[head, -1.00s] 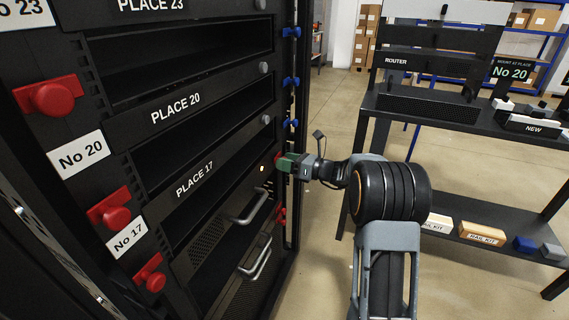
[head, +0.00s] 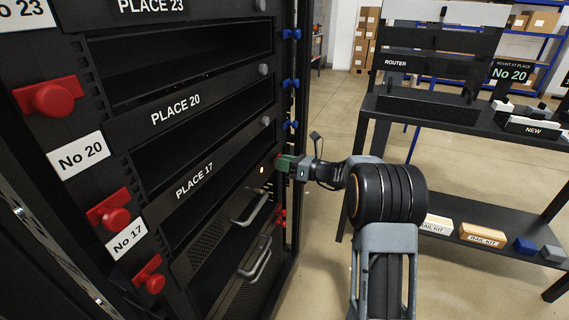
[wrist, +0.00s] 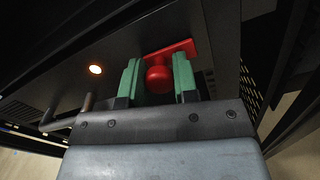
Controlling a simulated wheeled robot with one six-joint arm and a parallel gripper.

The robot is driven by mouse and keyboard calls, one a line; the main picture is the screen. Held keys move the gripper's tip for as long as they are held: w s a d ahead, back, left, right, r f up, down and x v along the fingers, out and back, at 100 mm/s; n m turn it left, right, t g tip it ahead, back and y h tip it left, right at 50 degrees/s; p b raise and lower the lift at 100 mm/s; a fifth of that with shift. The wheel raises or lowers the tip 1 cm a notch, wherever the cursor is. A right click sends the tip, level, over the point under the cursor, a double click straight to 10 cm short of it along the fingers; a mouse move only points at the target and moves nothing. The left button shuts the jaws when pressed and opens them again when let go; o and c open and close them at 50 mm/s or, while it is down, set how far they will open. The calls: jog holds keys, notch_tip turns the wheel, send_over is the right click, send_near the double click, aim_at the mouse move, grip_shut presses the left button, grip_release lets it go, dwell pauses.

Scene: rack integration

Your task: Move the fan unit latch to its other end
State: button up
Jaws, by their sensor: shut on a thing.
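The latch's red base plate (wrist: 182,48) lies slantwise on the dark panel behind. In the head view the fingers hide most of the latch. The lamp also shows in the wrist view (wrist: 96,70), left of the fingers.
Below the gripper are dark perforated units with metal handles (head: 256,262). Red knobs (head: 116,218) line the left post; blue ones (head: 290,81) line the right post above my gripper. A black shelf (head: 440,118) with a router and rail kits stands at right.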

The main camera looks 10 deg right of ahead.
grip_shut()
jog(key=shift+s+a+r+p, duration=0.1)
jog(key=shift+s+a+p, duration=0.2)
jog(key=shift+s, duration=0.25)
jog(key=shift+s+a+p, duration=0.15)
jog(key=shift+s+a, duration=0.1)
jog(key=shift+s, duration=0.3)
jog(key=shift+w+a+f, duration=0.1)
jog(key=shift+a+f, duration=0.1)
jog(key=shift+a, duration=0.2)
jog(key=o, duration=1)
grip_release()
jog(key=shift+r, duration=0.1)
jog(key=shift+d, duration=0.15)
jog(key=shift+s+d, duration=0.3)
jog(key=shift+d, duration=0.2)
jog(key=p+v, duration=0.2)
jog(key=v, duration=1)
jog(key=shift+s+d, duration=0.25)
jog(key=shift+s, duration=0.1)
